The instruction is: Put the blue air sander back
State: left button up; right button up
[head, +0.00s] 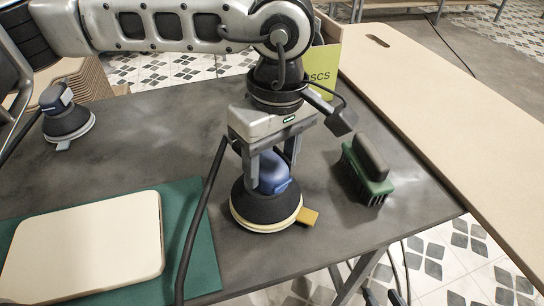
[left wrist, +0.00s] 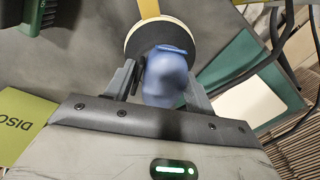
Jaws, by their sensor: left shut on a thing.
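The blue air sander (head: 273,172) is upright near the front middle of the dark table, with a blue top, black skirt and pale round pad. My left gripper (head: 270,165) comes down from above and is shut on its blue top. In the left wrist view the blue top (left wrist: 166,78) sits between the two fingers. The pad looks at table height, but I cannot tell whether it touches. A yellow piece (head: 308,217) shows at the pad's edge, partly hidden under it. My right gripper is not in view.
A green-based brush (head: 368,172) stands right of the sander. A cream board (head: 85,245) lies on a green mat (head: 203,255) at left. Another sander (head: 66,118) stands at the far left. A long pale board (head: 440,120) runs along the right. A dark hose hangs left of the sander.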

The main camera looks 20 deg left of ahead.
pick_arm(q)
jog(key=shift+f+b, duration=0.4)
jog(key=shift+b, duration=0.1)
jog(key=shift+f, duration=0.25)
jog(key=o, duration=0.7)
jog(key=shift+r, duration=0.1)
jog(key=shift+o, duration=0.2)
notch_tip(320, 180, up, 16)
jog(key=shift+w+d, duration=0.25)
jog(key=shift+d, duration=0.1)
